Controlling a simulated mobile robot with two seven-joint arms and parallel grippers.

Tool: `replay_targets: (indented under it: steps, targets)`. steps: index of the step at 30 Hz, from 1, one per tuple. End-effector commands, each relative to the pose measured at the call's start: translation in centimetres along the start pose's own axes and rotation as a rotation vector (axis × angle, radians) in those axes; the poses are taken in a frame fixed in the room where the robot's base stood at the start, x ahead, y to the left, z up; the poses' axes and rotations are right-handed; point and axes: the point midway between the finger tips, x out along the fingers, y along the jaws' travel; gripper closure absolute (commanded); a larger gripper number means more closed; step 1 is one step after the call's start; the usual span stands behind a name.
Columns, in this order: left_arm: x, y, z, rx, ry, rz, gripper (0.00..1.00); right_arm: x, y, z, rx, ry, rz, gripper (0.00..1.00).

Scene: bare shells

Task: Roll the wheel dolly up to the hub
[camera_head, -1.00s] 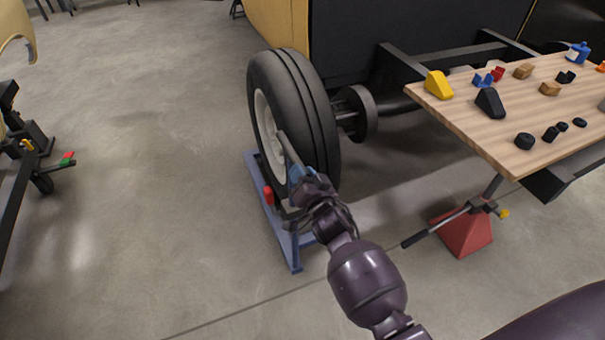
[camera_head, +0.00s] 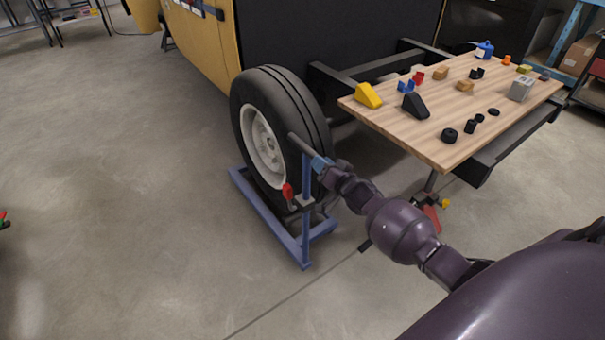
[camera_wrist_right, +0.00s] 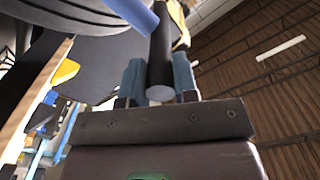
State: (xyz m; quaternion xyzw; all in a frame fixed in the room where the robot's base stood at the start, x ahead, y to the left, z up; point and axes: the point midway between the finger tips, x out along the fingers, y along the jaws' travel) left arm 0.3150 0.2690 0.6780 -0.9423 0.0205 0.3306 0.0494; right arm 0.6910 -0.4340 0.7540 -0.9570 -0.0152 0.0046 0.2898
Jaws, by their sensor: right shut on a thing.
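The blue wheel dolly (camera_head: 262,212) stands on the floor with a big black tyre (camera_head: 288,105) with a pale rim upright on it. My right gripper (camera_head: 318,163) is at the top of the dolly's post. In the right wrist view its blue fingers (camera_wrist_right: 158,80) are shut around a dark round handle bar (camera_wrist_right: 160,92), which joins a blue post. A red grip (camera_head: 288,192) sits on the near side of the post. The hub is hidden behind the tyre now. My left gripper is not in view.
A wooden table (camera_head: 440,150) with yellow and black wedges and small parts stands right of the wheel. A red stand (camera_head: 432,217) is partly hidden behind my right arm.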

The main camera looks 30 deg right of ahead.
Motion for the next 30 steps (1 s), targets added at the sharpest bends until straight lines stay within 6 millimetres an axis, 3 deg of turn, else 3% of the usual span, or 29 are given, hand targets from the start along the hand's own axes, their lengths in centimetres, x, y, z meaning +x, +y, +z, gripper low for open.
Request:
replay_targets:
  steps: [6,19,20,24,30]
  targets:
    - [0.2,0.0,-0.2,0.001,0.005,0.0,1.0,0.0,1.9,-1.3,-0.001,0.001,0.001,1.0]
    - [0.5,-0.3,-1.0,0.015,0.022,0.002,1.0,0.0,2.4,-1.7,0.0,0.003,0.002,1.0]
    - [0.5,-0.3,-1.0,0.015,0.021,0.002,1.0,0.0,2.4,-1.7,0.0,0.003,0.003,0.71]
    - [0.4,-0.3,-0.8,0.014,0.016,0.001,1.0,0.0,2.3,-1.7,0.0,0.002,0.002,0.49]
    - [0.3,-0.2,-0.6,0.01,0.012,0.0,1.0,0.0,2.2,-1.5,0.0,0.0,0.0,0.47]
